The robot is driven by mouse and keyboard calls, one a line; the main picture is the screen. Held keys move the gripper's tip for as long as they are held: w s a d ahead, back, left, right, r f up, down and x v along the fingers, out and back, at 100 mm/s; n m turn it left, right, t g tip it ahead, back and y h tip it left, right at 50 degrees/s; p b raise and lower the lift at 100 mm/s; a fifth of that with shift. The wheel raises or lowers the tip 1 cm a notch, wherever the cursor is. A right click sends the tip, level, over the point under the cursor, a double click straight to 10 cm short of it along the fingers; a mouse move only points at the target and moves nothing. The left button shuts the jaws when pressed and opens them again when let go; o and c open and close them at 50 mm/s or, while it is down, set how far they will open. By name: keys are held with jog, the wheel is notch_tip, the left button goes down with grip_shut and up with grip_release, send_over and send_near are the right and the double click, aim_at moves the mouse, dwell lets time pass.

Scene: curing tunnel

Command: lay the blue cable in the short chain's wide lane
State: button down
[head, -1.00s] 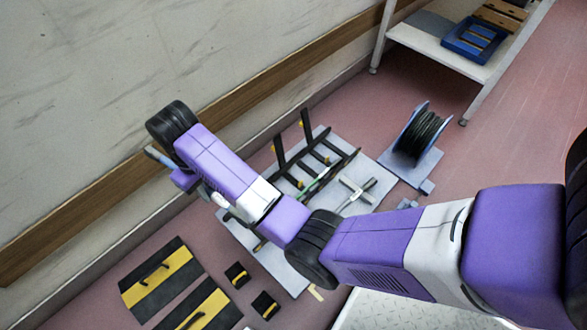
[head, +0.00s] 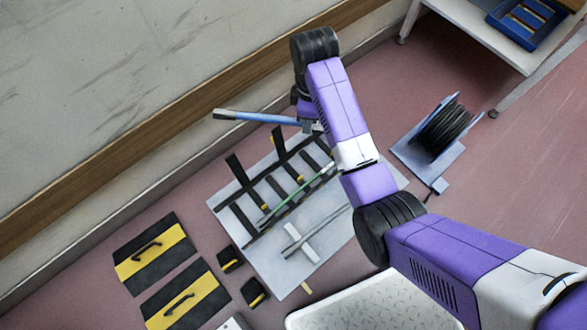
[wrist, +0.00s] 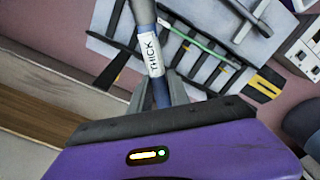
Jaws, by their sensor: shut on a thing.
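My gripper (head: 309,123) is shut on the blue cable (head: 258,117), a short stiff length sticking out left, held above the floor by the wall. In the wrist view my gripper (wrist: 159,90) grips the cable just below a white label (wrist: 150,53) reading THICK. The black chain (head: 247,216), ladder-like with crossbars and yellow ends, lies on a grey board (head: 270,275) below the gripper. Two bars (head: 239,169) stand up on its far side. A green cable (head: 290,198) lies along the chain. My arm hides its right end; I cannot tell lane widths.
A cable reel (head: 445,128) stands right of the board. A grey cross-shaped piece (head: 300,242) lies on the board's near side. Black-yellow plates (head: 153,252) lie at lower left. A shelf (head: 460,22) is at upper right. The wall runs close behind.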

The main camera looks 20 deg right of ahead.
aim_at(305, 161)
jog(key=n, duration=0.5)
jog(key=shift+s+d+f, duration=0.1)
jog(key=shift+s+f, duration=0.05)
jog(key=shift+f, duration=0.25)
jog(key=n, duration=0.4)
jog(key=shift+s+f, duration=0.15)
jog(key=shift+f, duration=0.15)
jog(key=shift+f+n, duration=0.1)
jog(key=shift+n, duration=0.2)
notch_tip(305, 161, down, 20)
jog(key=b, duration=0.9)
jog(key=c, duration=1.2)
grip_release()
jog(key=shift+c, duration=0.2)
